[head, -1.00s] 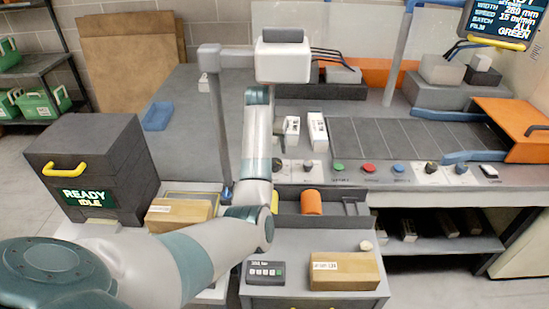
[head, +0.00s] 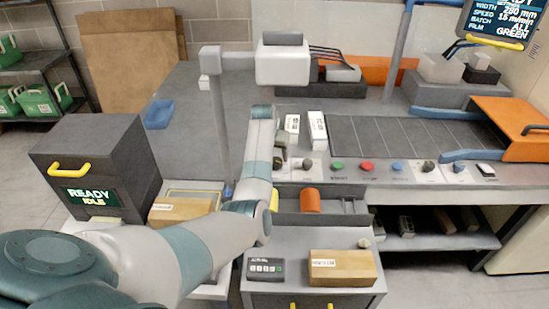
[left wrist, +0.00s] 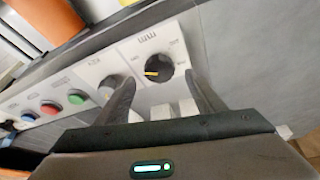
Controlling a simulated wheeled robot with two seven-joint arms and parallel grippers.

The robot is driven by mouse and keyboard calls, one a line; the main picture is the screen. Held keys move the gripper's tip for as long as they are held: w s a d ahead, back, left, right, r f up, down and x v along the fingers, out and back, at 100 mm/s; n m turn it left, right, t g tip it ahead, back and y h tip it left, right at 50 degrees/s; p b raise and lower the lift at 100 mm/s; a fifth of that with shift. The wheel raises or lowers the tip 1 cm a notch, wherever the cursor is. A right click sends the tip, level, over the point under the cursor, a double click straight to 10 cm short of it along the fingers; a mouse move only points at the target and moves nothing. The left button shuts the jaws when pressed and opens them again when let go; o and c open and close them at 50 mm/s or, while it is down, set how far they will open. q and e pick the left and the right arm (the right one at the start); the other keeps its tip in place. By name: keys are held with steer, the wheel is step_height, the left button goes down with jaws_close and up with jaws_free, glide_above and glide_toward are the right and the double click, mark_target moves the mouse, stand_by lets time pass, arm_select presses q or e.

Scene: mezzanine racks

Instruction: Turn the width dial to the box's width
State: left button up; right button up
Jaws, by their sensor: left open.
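The width dial (left wrist: 158,66) is a round black knob with an orange pointer on a light label plate in the left wrist view. My left gripper (left wrist: 161,78) is open, its two dark fingers on either side of the dial; contact cannot be told. In the head view my left gripper (head: 282,150) is at the left end of the control panel and partly covers its knobs. A cardboard box (head: 343,268) with a white label lies on the front cabinet. Another cardboard box (head: 180,211) lies left of my arm. My right gripper is not in view.
A second knob (left wrist: 113,88) sits beside the dial, then green, red and blue buttons (left wrist: 52,108). A status screen (head: 500,22) hangs at upper right with a width line in mm. Two white cartons (head: 317,128) stand behind the panel. An orange roll (head: 310,201) lies in front.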

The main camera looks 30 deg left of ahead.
mark_target(275, 161)
arm_select(q)
steer(key=shift+p+x, duration=0.3)
steer(key=shift+x, duration=2.1)
steer(key=shift+c, duration=0.3)
steer(key=c, duration=1)
